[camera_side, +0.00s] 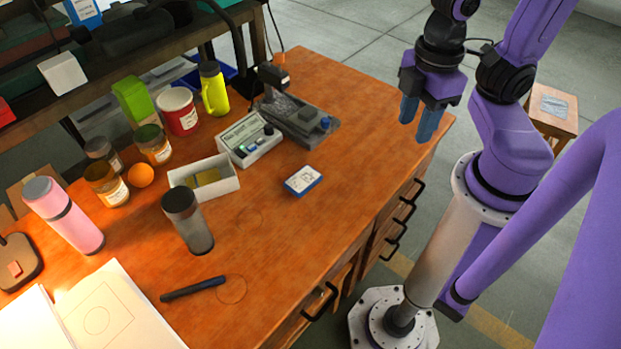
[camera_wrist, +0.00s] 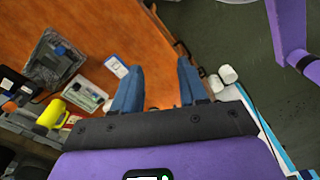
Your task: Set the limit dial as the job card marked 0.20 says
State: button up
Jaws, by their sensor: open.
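A pale control box (camera_side: 249,139) with a scale panel, a dark knob (camera_side: 268,130) and small coloured buttons stands on the wooden bench; it also shows in the wrist view (camera_wrist: 86,95). I cannot tell whether that knob is the limit dial, nor read its setting. A flat white piece with a blue edge and printing (camera_side: 303,180) lies to its right, also in the wrist view (camera_wrist: 116,67). No marking 0.20 is legible, so I cannot identify the job card. My gripper (camera_side: 416,130) is open and empty, raised near the bench's right edge, apart from everything; its blue fingers (camera_wrist: 160,66) are spread.
A dark grey machine (camera_side: 300,119) sits behind the control box. A dark pen (camera_side: 193,289) lies in front. The bench's right part is clear.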

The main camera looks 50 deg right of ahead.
jog(key=shift+c, duration=0.3)
jog(key=w+a+m+g, duration=0.1)
jog(key=w+a+m, duration=0.5)
jog(key=w, duration=0.4)
jog(key=m+g+y, duration=0.1)
jog(key=m+y, duration=0.3)
jog(key=m, duration=1.6)
send_over(269, 126)
jog(key=w+d, duration=0.1)
jog(key=d, duration=0.1)
notch_tip(269, 126, down, 14)
jog(key=f, duration=0.5)
jog(key=a+f, duration=0.1)
jog(key=f, duration=0.2)
jog(key=shift+s+f, duration=0.25)
jog(key=shift+f, duration=0.1)
jog(key=shift+x, duration=0.85)
